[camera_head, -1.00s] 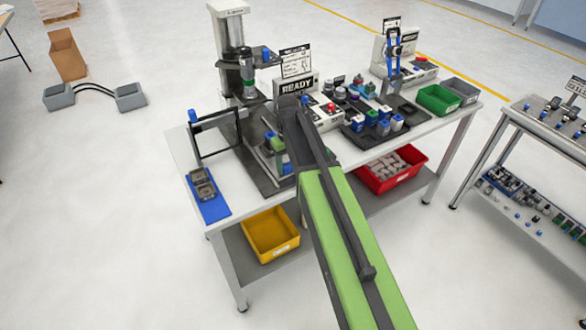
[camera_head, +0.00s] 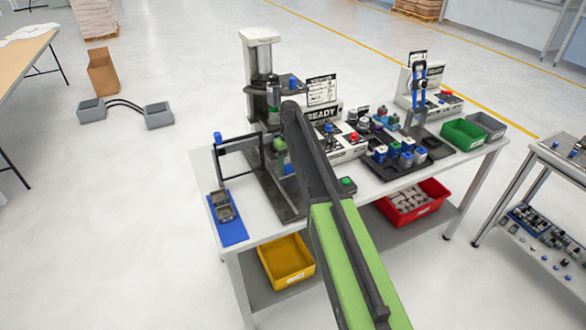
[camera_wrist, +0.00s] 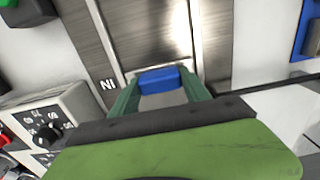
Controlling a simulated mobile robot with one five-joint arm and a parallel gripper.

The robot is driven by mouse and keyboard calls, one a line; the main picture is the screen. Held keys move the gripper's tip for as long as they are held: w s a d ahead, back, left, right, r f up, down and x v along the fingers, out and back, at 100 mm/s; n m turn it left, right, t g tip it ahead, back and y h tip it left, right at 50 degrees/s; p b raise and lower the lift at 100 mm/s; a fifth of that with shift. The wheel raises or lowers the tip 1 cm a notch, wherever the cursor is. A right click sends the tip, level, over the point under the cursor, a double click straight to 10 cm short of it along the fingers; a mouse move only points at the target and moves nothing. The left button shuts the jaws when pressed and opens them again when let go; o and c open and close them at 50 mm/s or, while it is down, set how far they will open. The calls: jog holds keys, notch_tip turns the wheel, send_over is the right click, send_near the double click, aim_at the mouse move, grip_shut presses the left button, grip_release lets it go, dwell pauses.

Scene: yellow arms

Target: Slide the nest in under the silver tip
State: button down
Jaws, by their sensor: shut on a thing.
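In the wrist view my gripper (camera_wrist: 160,90) is shut on the blue handle (camera_wrist: 158,78) at the front of the nest, one green finger on each side. A small green part (camera_head: 279,144) shows just left of the link, low in front of the press column (camera_head: 261,75). The press's silver tip (camera_head: 272,116) is small there, above and slightly left of the green part. Their exact alignment cannot be told.
A control box with a knob (camera_wrist: 48,132) stands beside the slide. A blue mat with grey parts (camera_head: 228,232) lies at the bench's left end. A black frame (camera_head: 219,158) stands left of the press. A black tray with several parts (camera_head: 380,170) is to the right.

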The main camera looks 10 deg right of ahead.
jog(key=shift+w, duration=0.25)
jog(key=c, duration=0.5)
grip_release()
notch_tip(320, 180, up, 18)
jog(key=p, duration=1.7)
jog(key=shift+f, duration=0.25)
